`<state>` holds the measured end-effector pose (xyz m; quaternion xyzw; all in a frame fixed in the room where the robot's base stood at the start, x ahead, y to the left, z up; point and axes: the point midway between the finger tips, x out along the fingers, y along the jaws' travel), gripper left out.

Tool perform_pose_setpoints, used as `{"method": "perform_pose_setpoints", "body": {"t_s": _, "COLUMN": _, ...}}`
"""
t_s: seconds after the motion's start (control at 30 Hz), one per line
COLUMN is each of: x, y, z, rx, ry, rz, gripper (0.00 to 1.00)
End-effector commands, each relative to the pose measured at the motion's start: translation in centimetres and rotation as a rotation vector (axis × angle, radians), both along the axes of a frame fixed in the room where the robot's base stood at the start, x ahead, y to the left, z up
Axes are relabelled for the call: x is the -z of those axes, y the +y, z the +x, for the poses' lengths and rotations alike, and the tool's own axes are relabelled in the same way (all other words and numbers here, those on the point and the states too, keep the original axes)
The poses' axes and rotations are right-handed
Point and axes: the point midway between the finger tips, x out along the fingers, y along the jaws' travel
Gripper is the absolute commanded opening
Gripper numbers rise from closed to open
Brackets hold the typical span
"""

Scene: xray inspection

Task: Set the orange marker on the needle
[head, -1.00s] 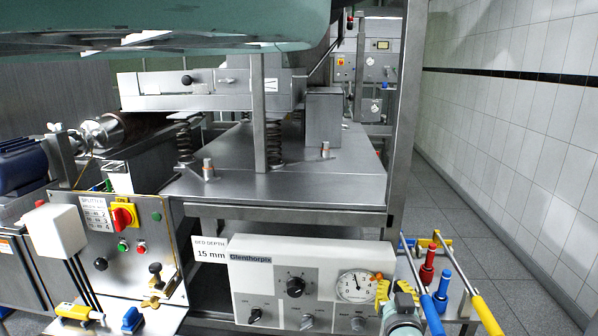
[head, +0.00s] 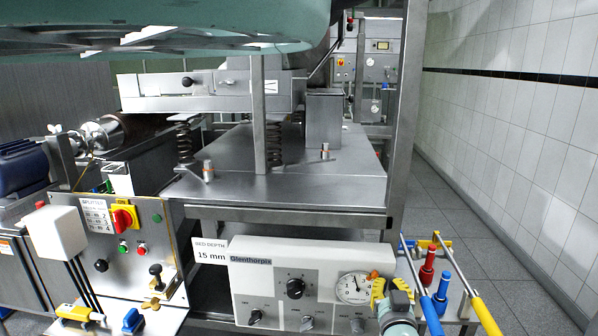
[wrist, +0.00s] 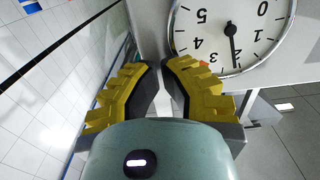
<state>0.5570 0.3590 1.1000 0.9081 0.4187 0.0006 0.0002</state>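The round white dial (head: 354,288) sits on the right of the front panel. The wrist view shows it close up, with a black needle (wrist: 232,50) pointing between 2 and 3. The small orange marker (wrist: 204,64) is at the dial rim between 3 and 4, just beyond my right fingertip, off the needle. My gripper (wrist: 161,64) has yellow-backed fingers whose tips almost meet at the dial's edge, with nothing seen between them. In the head view my gripper (head: 384,284) is at the dial's right side. Contact with the marker cannot be told.
The front panel (head: 265,275) has several black knobs. A rack with yellow and blue handles (head: 487,315) and red and blue tools (head: 427,267) stands close right of my gripper. A steel post (head: 400,130) rises behind. Open floor (head: 510,260) lies farther right.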

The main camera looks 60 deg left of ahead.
Motion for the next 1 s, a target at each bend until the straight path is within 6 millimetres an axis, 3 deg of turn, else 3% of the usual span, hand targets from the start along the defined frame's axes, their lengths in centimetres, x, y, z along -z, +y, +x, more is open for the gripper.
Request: {"method": "perform_pose_setpoints", "body": {"t_s": 1.0, "x": -0.71, "y": 0.86, "z": -1.04, "rx": -0.003, "ry": 0.001, "rz": 0.0, "gripper": 0.0}}
